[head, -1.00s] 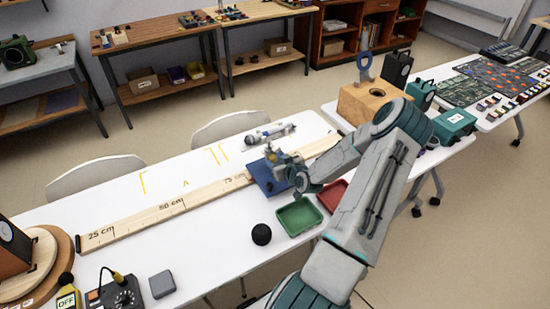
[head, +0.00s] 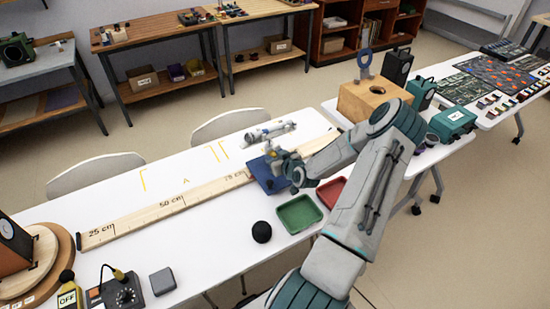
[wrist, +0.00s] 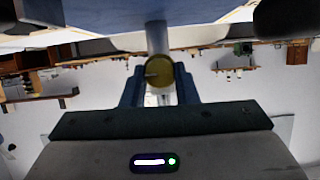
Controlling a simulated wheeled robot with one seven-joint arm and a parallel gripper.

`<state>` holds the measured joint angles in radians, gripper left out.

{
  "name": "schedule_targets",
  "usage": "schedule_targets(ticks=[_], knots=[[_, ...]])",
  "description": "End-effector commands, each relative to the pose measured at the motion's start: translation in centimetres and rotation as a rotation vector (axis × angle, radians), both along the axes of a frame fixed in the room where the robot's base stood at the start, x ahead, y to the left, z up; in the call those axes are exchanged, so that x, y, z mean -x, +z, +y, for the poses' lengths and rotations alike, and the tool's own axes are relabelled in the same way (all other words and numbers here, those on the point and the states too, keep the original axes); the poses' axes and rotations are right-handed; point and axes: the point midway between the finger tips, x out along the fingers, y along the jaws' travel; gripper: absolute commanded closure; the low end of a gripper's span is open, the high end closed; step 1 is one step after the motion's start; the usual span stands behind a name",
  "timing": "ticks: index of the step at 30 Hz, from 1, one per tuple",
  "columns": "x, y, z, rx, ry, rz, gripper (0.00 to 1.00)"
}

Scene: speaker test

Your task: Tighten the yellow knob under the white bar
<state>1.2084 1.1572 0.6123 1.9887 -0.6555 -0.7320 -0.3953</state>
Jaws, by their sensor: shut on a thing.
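I cannot make out a white bar for certain.
The long wooden rail (head: 140,219) with centimetre marks runs along the white table (head: 205,262). A white-and-grey cylinder (head: 270,133) lies behind the rail.

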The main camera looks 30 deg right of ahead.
Motion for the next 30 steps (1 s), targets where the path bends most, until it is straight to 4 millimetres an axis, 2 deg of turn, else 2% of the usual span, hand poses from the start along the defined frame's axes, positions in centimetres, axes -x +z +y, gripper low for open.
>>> schedule_targets(ticks=[21, 30], knots=[[0.05, -0.2, -0.57, -0.431, -0.004, -0.027, 0.96], [0.04, -0.12, -0.6, -0.517, -0.003, -0.031, 0.96]])
